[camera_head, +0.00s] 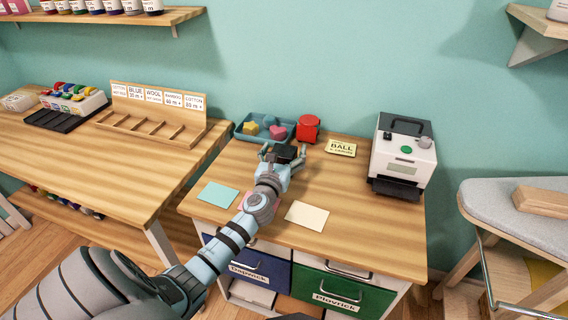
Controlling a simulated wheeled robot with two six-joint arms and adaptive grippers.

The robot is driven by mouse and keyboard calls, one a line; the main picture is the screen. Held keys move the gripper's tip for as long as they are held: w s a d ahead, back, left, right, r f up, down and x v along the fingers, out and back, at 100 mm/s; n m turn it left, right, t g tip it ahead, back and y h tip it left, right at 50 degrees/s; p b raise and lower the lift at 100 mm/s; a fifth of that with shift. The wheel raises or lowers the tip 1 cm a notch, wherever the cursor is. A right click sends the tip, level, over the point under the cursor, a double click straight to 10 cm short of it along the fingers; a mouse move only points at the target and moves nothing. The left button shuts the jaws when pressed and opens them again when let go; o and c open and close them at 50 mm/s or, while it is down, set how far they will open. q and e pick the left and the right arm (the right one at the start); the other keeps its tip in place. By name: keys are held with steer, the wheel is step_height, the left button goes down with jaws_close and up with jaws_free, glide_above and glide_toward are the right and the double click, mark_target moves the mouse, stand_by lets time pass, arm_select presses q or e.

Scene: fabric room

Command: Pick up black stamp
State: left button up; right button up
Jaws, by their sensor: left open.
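A black stamp (286,151) sits at the back of the small wooden table (330,220), just in front of a blue-grey tray. My left gripper (284,157) is over the table at the stamp, with its fingers open and spread to either side of it. The gripper partly hides the stamp, and I cannot tell whether the fingers touch it. My right gripper is not in view.
The blue tray (243,130) holds a yellow and a pink shape. A red object (308,128), a yellow "BALL" card (341,148) and a white machine (402,155) stand nearby. Cyan (217,195) and cream cards (307,215) lie in front. A wooden rack (150,125) stands left.

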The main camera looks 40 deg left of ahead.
arm_select(q)
steer(key=c, duration=1.3)
